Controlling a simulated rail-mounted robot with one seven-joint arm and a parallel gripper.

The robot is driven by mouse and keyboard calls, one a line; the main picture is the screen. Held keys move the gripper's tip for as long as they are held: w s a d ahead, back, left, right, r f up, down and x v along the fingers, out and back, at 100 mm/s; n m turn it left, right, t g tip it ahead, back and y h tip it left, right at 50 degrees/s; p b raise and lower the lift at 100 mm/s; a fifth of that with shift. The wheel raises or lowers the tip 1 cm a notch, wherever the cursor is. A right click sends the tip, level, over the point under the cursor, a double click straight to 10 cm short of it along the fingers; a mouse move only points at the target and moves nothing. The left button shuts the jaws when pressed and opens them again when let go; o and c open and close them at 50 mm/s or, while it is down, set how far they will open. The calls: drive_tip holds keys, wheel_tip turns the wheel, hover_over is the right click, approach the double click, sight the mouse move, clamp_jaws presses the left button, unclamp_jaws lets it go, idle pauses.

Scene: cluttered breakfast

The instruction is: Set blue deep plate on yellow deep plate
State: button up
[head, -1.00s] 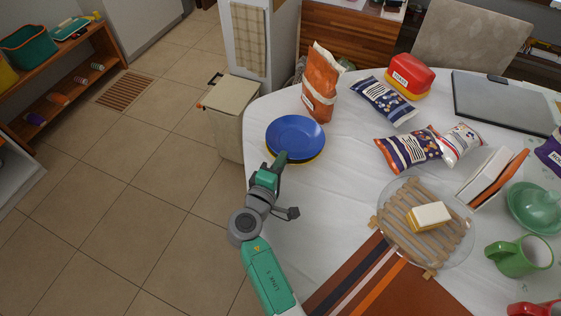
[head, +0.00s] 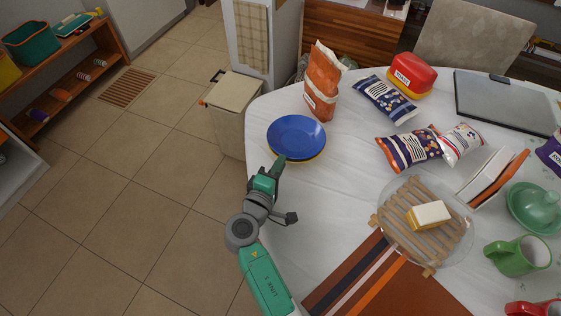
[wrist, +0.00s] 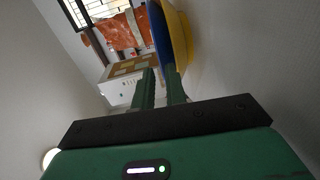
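The blue deep plate (head: 297,134) rests on top of the yellow deep plate (head: 312,160), near the left edge of the table. Only a thin strip of the yellow plate's rim shows below the blue one in the head view. In the wrist view the blue plate (wrist: 160,38) and the yellow plate (wrist: 181,38) appear edge-on, against each other. My gripper (head: 279,164) is at the near-left side of the stack. In the wrist view its two fingers (wrist: 160,80) stand apart with nothing between them, and the plates are just beyond the tips.
An orange bag (head: 321,82) stands behind the plates. Snack bags (head: 410,149) lie to the right. A glass plate with a wooden rack (head: 396,222) and butter (head: 429,214) is at the front right. The tablecloth between is clear.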

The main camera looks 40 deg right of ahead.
drive_tip(key=shift+p+v, duration=0.3)
drive_tip(key=shift+v, duration=0.65)
drive_tip(key=o, duration=0.6)
drive_tip(key=shift+f+p+v, duration=0.2)
drive_tip(key=shift+p+v, duration=0.25)
drive_tip(key=shift+v, duration=1.4)
drive_tip(key=shift+f+p+v, duration=0.2)
drive_tip(key=shift+p+v, duration=0.2)
drive_tip(key=shift+v, duration=1.5)
drive_tip(key=p+v, duration=0.1)
drive_tip(key=v, duration=0.6)
drive_tip(key=shift+s+a+p, duration=0.25)
drive_tip(key=shift+a+p, duration=0.1)
